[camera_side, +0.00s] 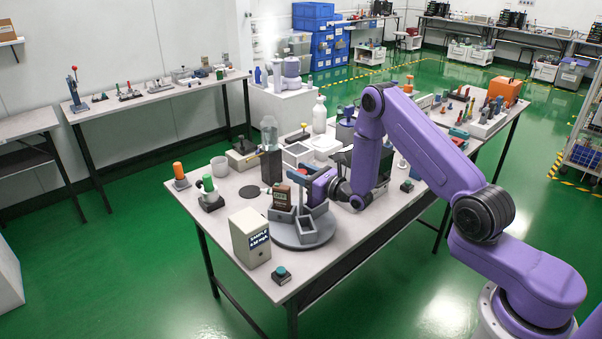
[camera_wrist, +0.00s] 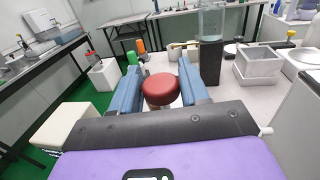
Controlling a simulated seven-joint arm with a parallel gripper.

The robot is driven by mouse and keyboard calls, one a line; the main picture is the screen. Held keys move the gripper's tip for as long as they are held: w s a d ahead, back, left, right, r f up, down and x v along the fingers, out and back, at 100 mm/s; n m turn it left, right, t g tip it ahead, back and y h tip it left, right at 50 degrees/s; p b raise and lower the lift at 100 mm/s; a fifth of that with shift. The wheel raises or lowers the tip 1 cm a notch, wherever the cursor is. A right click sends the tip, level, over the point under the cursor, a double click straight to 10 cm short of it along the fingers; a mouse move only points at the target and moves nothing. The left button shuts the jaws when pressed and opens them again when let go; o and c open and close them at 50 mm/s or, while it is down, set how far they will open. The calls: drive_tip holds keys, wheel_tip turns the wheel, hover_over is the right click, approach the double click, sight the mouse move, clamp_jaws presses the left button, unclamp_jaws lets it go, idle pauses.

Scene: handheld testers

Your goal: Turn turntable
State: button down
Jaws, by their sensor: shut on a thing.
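The turntable (camera_side: 286,233) is a grey round disc near the front edge of the table in the side view. It bears grey open bins (camera_side: 306,228) and a dark red-brown handheld tester (camera_side: 281,197). My gripper (camera_side: 302,174) is just above the disc, reaching in from the right. In the wrist view a round red knob (camera_wrist: 162,90) sits between the two blue fingers of my gripper (camera_wrist: 161,80), which are shut on it. The knob's lower part is hidden by the gripper body, and the disc is not clearly visible in the wrist view.
A beige box with a label (camera_side: 250,238) and a dark block with a teal button (camera_side: 281,275) stand near the turntable's front left. A dark column with a clear container (camera_side: 270,135) stands behind. A white cup (camera_side: 220,167) and green-topped piece (camera_side: 209,192) are to the left.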

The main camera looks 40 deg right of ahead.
drive_tip(key=shift+m+h, duration=0.3)
drive_tip(key=shift+h, duration=0.2)
drive_tip(key=c, duration=0.7)
unclamp_jaws()
drive_tip(key=shift+s, duration=0.1)
drive_tip(key=s, duration=0.5)
drive_tip(key=s+d, duration=0.1)
drive_tip(key=s, duration=1.1)
drive_tip(key=shift+s+d, duration=0.1)
drive_tip(key=shift+d, duration=0.25)
